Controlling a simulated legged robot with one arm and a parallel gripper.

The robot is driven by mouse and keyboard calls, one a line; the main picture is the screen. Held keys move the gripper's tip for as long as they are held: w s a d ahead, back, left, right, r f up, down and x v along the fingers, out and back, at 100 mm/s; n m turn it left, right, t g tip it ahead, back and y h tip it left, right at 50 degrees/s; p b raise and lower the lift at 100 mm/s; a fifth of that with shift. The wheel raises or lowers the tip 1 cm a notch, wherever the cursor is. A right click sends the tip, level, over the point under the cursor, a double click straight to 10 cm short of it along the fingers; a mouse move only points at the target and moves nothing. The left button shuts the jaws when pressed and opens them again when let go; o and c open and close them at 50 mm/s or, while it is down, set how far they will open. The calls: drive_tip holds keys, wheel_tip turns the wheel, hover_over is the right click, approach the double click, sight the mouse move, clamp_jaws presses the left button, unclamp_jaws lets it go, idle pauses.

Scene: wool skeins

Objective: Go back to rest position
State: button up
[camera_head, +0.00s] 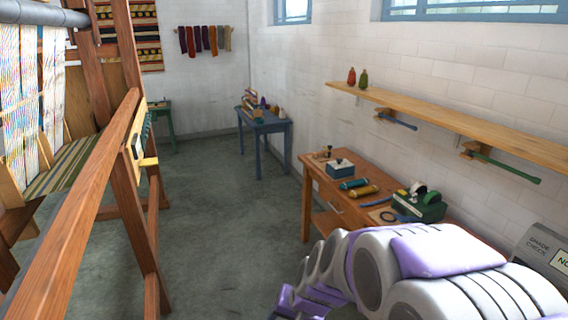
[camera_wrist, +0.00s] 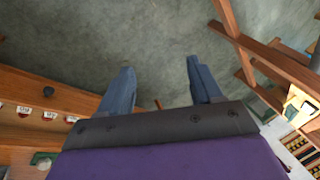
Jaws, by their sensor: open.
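My gripper shows in the wrist view (camera_wrist: 160,90), with its two blue-grey fingers spread apart and nothing between them. Beyond the fingers is bare grey floor. In the head view, my white and purple arm fills the lower right and hides the gripper's fingers. The arm is beside the front of the wooden workbench (camera_head: 312,190). No wool skein is in the gripper.
A wooden loom (camera_head: 122,185) stands at left. A blue table (camera_head: 263,128) stands farther back, and a wall shelf (camera_head: 460,125) runs along the right. Wool skeins (camera_head: 205,40) hang on the back wall. The floor (camera_head: 215,215) between loom and workbench is clear.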

drive_tip(key=s+d+r+g+h, duration=0.1)
drive_tip(key=s+d, duration=0.3)
drive_tip(key=s, duration=0.4)
drive_tip(key=s+d+r+n+g+h, duration=0.1)
drive_tip(key=s+d+r+g, duration=0.1)
drive_tip(key=s+d, duration=0.3)
drive_tip(key=s+d+r+n+g+h, duration=0.1)
drive_tip(key=s+d, duration=0.3)
drive_tip(key=s, duration=0.9)
drive_tip(key=shift+d+r+h, duration=0.2)
drive_tip(key=shift+r+h, duration=0.1)
drive_tip(key=shift+r, duration=0.6)
